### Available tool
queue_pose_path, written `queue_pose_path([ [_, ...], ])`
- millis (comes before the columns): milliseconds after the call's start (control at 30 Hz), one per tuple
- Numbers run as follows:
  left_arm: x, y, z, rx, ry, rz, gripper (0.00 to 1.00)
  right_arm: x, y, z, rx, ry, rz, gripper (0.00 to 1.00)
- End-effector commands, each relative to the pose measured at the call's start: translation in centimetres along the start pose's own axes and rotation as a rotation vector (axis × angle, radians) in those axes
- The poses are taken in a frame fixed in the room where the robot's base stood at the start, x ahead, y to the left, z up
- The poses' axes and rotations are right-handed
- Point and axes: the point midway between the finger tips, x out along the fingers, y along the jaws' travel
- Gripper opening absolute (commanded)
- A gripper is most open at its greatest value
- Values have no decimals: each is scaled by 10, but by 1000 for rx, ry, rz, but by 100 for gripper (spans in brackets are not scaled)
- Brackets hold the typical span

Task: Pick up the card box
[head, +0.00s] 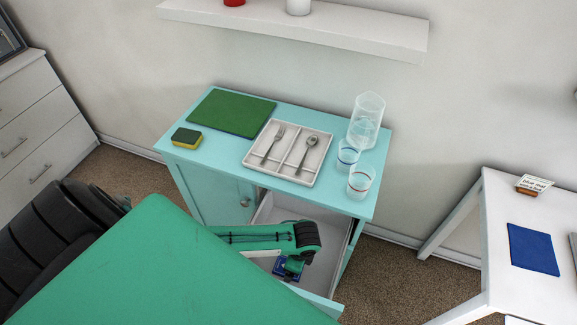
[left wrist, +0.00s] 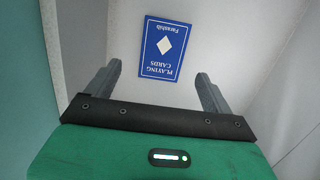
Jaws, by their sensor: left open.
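The card box (left wrist: 160,47) is blue with a white diamond and the words "PLAYING CARDS". It lies on the pale floor of the open drawer (head: 325,265). In the head view the card box (head: 279,267) is partly hidden by my left gripper (head: 290,273), which reaches down into the drawer. In the left wrist view my left gripper (left wrist: 160,76) is open and empty. Its two fingers stand apart, one on each side of the near end of the box, with gaps to it. My right gripper is in neither view.
The drawer walls enclose the left gripper. On the turquoise cabinet (head: 225,172) stand a green board (head: 231,112), a sponge (head: 187,138), a cutlery tray (head: 250,157) and clear glasses (head: 360,182). A white table (head: 500,230) is at the right.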

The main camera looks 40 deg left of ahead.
Motion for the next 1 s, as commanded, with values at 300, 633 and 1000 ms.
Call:
queue_pose_path([
  [300,28,-2,6,0,-1,2,85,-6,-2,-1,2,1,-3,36],
  [633,58,-3,7,1,0,-1,85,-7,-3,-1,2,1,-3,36],
  [1000,57,-3,7,1,1,-1,50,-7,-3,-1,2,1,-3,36],
])
